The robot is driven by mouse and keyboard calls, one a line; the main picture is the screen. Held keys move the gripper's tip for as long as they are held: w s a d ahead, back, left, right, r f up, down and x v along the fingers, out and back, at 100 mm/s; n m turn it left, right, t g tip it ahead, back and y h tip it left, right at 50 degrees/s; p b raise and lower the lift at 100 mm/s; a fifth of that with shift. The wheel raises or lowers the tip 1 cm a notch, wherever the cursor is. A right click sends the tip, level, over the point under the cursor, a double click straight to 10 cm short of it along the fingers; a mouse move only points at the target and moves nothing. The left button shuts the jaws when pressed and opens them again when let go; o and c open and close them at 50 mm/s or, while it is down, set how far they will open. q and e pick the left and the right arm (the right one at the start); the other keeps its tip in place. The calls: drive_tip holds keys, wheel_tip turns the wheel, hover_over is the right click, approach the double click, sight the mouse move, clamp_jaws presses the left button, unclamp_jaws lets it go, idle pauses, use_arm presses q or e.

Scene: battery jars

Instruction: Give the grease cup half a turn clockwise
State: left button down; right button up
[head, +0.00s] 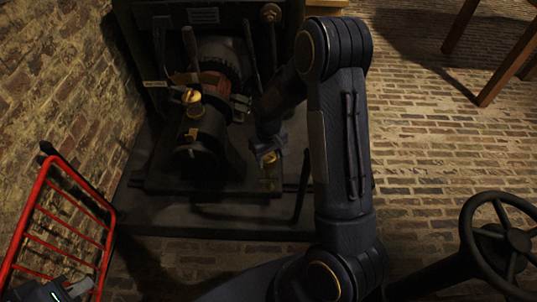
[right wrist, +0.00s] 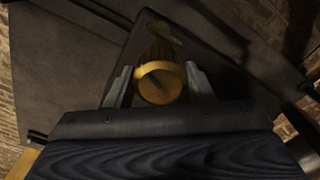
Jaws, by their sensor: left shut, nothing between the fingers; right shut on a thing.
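The brass grease cup (right wrist: 158,86) is between the fingers of my right gripper (right wrist: 160,74) in the right wrist view. It has a round yellow cap with a dark slot-like mark and a ribbed side. One grey finger presses on each side of it. In the head view the brass cup (head: 269,172) stands low at the right of the machine's base, with my right gripper (head: 268,153) at its top. My arm hides part of the area around it. My left gripper (head: 77,288) is shut and empty at the bottom left.
A dark machine (head: 205,135) with levers stands by the brick wall, with another brass cup (head: 193,99) on its top. A red tubular frame (head: 68,165) is at the left. A black handwheel (head: 505,240) is at the lower right. Brick floor (head: 430,130) is open at right.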

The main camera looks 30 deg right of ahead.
sight(268, 156)
drive_tip(key=m+p, duration=0.2)
drive_tip(key=m, duration=0.4)
drive_tip(key=shift+r, duration=0.1)
drive_tip(key=m+p, duration=0.2)
drive_tip(key=m, duration=0.4)
idle(0.4)
drive_tip(key=o, duration=1)
drive_tip(key=shift+c, duration=0.2)
drive_tip(key=shift+a, duration=0.1)
wheel_tip(268, 156, up, 8)
drive_tip(key=p, duration=0.3)
drive_tip(key=shift+f, duration=0.2)
